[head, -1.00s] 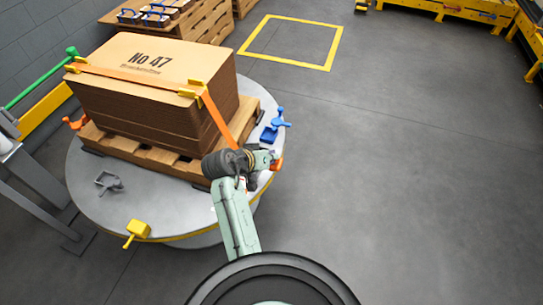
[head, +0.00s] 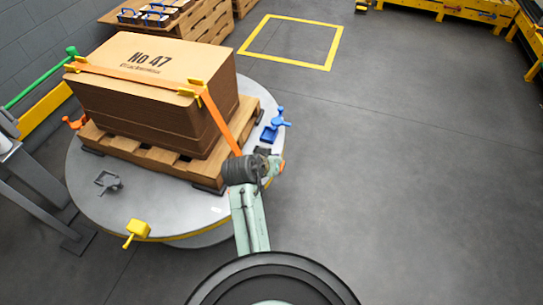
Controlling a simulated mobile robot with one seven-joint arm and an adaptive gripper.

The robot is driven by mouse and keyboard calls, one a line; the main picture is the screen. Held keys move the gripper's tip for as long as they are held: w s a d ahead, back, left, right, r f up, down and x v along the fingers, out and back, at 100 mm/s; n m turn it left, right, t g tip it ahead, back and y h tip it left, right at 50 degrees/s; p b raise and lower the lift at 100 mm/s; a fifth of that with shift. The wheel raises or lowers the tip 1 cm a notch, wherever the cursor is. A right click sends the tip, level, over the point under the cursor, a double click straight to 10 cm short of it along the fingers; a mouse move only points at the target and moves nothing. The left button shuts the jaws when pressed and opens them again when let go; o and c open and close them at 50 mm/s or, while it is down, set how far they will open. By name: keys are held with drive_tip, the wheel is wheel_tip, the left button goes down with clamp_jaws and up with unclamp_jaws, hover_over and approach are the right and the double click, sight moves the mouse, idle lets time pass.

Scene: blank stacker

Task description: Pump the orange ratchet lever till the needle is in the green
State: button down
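A tall stack of brown cardboard blanks (head: 150,100), marked No 47, sits on a wooden pallet (head: 130,150). An orange strap (head: 217,117) crosses its top and runs down its right side toward my wrist. A small orange part (head: 283,168) shows just right of my gripper; I cannot tell whether it is the ratchet lever's end. My gripper (head: 273,164) is low at the turntable's right edge, mostly hidden behind my wrist. Its fingers and any grip are not clear. No gauge needle or green zone can be made out.
The round grey turntable (head: 88,205) carries an orange handle (head: 75,122) at left, a yellow one (head: 137,230) in front, a blue one (head: 274,124) at right and a grey bracket (head: 107,181). A green bar (head: 40,80) stands left. Floor at right is clear.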

sight(281, 169)
drive_tip(key=shift+s+d+f+m+t+y, duration=0.15)
drive_tip(key=shift+d+f+m+y, duration=0.2)
drive_tip(key=shift+f+y, duration=0.15)
drive_tip(key=shift+s+d+f+m+t+y, duration=0.15)
drive_tip(key=shift+d+f+m+y, duration=0.1)
drive_tip(key=shift+d+f+y, duration=0.25)
drive_tip(key=shift+f, duration=0.6)
